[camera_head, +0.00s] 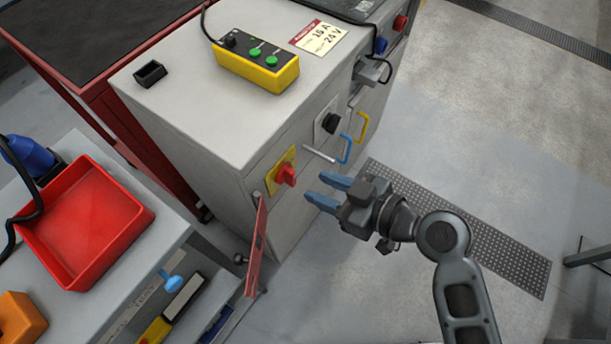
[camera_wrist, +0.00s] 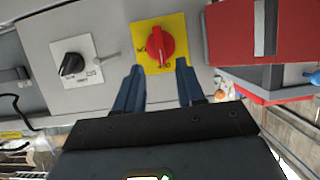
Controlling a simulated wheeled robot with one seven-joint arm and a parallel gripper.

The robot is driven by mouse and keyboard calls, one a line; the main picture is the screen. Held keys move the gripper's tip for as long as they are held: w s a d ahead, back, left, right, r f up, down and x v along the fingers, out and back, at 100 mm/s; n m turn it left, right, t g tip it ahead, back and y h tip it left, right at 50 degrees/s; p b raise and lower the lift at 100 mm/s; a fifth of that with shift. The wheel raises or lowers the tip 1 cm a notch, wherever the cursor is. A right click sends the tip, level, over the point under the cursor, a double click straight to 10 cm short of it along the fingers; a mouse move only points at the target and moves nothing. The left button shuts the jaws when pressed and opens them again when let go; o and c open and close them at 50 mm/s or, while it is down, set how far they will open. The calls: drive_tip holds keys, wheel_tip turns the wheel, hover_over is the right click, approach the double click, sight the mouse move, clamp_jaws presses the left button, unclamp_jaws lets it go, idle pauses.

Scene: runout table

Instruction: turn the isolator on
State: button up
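The isolator is a red rotary handle (camera_head: 287,174) on a yellow plate (camera_head: 271,183), on the front face of the grey cabinet. In the wrist view the red handle (camera_wrist: 160,46) sits on its yellow plate (camera_wrist: 142,32), with dark lettering beside and below it that I cannot read fully. My gripper (camera_head: 327,190) has two blue fingers spread apart with nothing between them. It is in front of the cabinet, a little to the right of the handle. In the wrist view my gripper (camera_wrist: 160,82) has its fingertips either side of and just below the handle, apparently not touching it.
A black rotary knob (camera_head: 331,123) on a white plate is right of the isolator; blue (camera_head: 346,149) and yellow (camera_head: 363,128) hooked parts are near it. A red panel (camera_head: 256,248) stands out left of the handle. A yellow button box (camera_head: 256,62) rests on top.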

sight(294, 178)
drive_tip(key=shift+p+x, duration=0.3)
drive_tip(key=shift+x, duration=2.75)
drive_tip(key=shift+f, duration=0.1)
clamp_jaws()
